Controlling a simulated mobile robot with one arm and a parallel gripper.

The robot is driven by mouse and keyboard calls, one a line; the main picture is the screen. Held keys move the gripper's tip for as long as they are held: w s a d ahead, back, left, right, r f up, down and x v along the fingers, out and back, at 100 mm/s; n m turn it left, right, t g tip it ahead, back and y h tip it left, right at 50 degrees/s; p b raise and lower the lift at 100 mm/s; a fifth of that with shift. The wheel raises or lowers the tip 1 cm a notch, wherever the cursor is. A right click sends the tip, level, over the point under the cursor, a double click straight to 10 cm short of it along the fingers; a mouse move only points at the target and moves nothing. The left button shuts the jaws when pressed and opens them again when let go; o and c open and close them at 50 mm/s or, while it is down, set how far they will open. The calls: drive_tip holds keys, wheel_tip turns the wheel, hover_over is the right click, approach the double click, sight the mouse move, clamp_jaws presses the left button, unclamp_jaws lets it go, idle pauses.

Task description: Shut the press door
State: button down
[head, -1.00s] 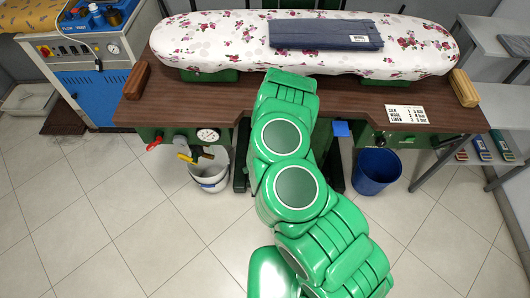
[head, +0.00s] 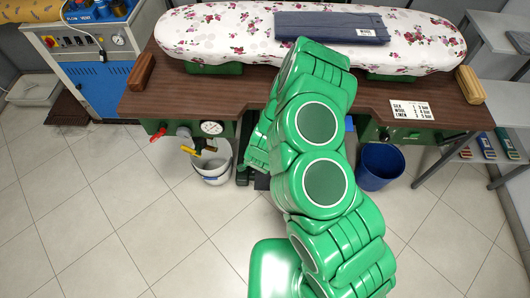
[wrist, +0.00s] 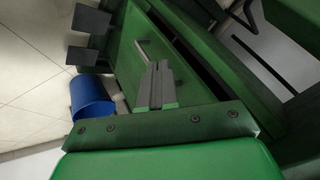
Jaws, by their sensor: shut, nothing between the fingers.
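In the wrist view a green panel (wrist: 125,55) with a thin grey handle bar (wrist: 143,48) fills the middle; it looks like the press door. A long dark gap runs along its right side, beside a green frame, so it appears ajar. My gripper (wrist: 163,68) is shut and empty, its grey fingers pointing toward the panel near the handle. I cannot tell whether they touch. In the head view the press table (head: 225,92) stands ahead, and my arm hides the door and my fingertips below its front edge.
A blue bin (head: 381,165) stands right of my arm and shows in the wrist view (wrist: 92,98). A white bucket (head: 213,160) stands left, under a gauge (head: 211,128). Folded dark cloth (head: 330,27) lies on the floral board (head: 235,35). The tiled floor at front left is clear.

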drive_tip(key=c, duration=1.7)
unclamp_jaws()
drive_tip(key=shift+s+r, duration=0.1)
drive_tip(key=shift+r, duration=0.05)
drive_tip(key=shift+o, duration=1.1)
drive_tip(key=shift+d, duration=0.2)
drive_tip(key=shift+o, duration=0.4)
drive_tip(key=w+d+f+n+t+y, duration=0.1)
drive_tip(key=w+d+f+n+t, duration=0.1)
drive_tip(key=w+d+f+n, duration=0.1)
drive_tip(key=shift+w+d+f+n+y, duration=0.35)
drive_tip(key=shift+w+d+n, duration=0.4)
drive_tip(key=shift+d, duration=0.4)
drive_tip(key=s+d+f+n+t+y, duration=0.2)
drive_tip(key=d+f+n+t+y, duration=0.15)
drive_tip(key=n, duration=0.65)
drive_tip(key=shift+g+y, duration=0.3)
drive_tip(key=shift+g, duration=0.05)
drive_tip(key=shift+x, duration=4)
